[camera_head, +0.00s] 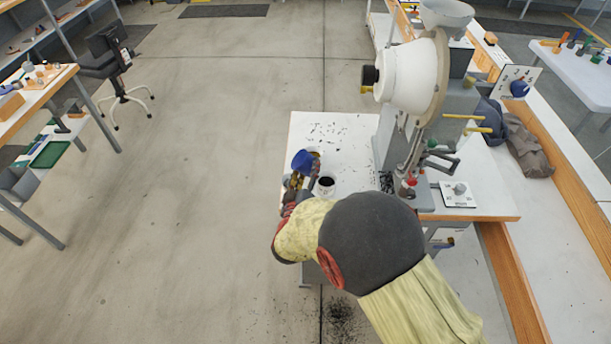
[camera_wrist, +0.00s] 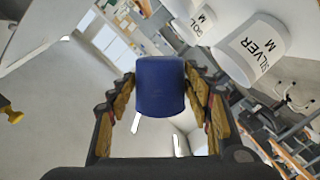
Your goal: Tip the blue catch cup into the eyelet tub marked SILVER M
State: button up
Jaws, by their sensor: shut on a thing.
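The blue catch cup (camera_head: 302,160) is held up at the left edge of the white press table (camera_head: 345,135). My gripper (camera_wrist: 160,100) is shut on the cup, which also shows between its fingers in the wrist view (camera_wrist: 160,85). The cup looks tilted in the head view; its inside is hidden. The white tub marked SILVER M (camera_wrist: 252,48) stands to the right of the cup in the wrist view. A second white tub, its label partly readable as "OLD M" (camera_wrist: 197,20), is beside it. In the head view a white tub with dark contents (camera_head: 325,187) is close by the gripper; its label is unreadable.
The eyelet press (camera_head: 410,80) stands at the table's right, with levers and knobs low down. Dark eyelets are scattered on the tabletop and on the floor (camera_head: 340,318). A chair (camera_head: 112,65) and a workbench are at far left.

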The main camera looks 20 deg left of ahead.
jog(key=shift+d+m+b, duration=0.1)
jog(key=shift+m+b, duration=0.35)
jog(key=shift+m, duration=0.25)
jog(key=m+b, duration=0.2)
jog(key=a+f+m+y+b, duration=0.1)
jog(key=m+b, duration=0.1)
jog(key=shift+s+g, duration=0.1)
jog(key=shift+g, duration=0.2)
jog(key=shift+a+m+y+b, duration=0.15)
jog(key=shift+m+b, duration=0.6)
jog(key=shift+a+m+y+b, duration=0.15)
jog(key=shift+m+b, duration=0.55)
jog(key=shift+m, duration=0.05)
